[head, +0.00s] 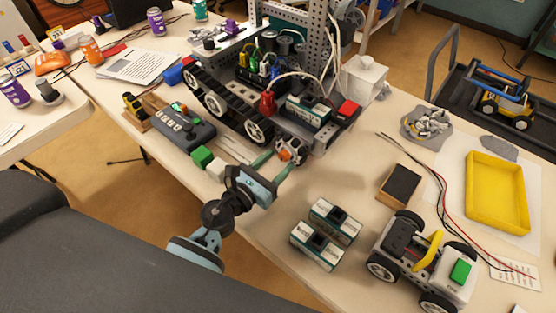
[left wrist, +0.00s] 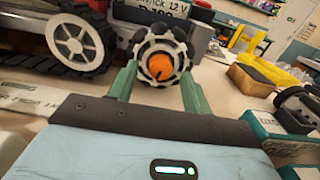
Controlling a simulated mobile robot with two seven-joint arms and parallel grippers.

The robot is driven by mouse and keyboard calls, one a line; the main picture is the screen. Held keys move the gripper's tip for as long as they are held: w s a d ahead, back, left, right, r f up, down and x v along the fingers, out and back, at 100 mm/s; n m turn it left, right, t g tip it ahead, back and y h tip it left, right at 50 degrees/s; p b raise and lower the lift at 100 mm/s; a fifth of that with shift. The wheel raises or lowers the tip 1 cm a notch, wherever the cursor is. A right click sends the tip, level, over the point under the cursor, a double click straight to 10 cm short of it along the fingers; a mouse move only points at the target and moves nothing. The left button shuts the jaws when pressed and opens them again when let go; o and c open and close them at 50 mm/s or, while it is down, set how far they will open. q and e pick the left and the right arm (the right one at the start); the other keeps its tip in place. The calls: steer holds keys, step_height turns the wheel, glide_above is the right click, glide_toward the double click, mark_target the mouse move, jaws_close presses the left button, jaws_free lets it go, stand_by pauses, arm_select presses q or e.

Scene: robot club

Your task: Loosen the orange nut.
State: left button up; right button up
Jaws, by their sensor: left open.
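The orange nut (left wrist: 160,66) sits at the hub of a small grey-and-black roller wheel (left wrist: 146,44) facing my left wrist camera. In the head view the nut (head: 286,154) is a small orange spot at the near corner of the large tracked robot (head: 240,88). My left gripper (head: 281,160) is open, its two green fingers pointing at the wheel. In the left wrist view the fingers (left wrist: 159,76) stand on either side of the nut, with a gap to it on both sides. I cannot tell whether the fingertips touch the wheel. My right gripper is not in view.
A grey control box (head: 180,128) and a green block (head: 202,156) lie left of my gripper. Two battery-like boxes (head: 335,222), a dark-topped block (head: 399,186) and a small wheeled vehicle (head: 424,262) stand to the right. The table between gripper and dark-topped block is mostly clear.

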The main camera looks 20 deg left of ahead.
arm_select(q)
steer(key=shift+w+d, duration=0.2)
steer(key=shift+w, duration=0.35)
steer(key=c, duration=1)
steer(key=shift+o, duration=0.2)
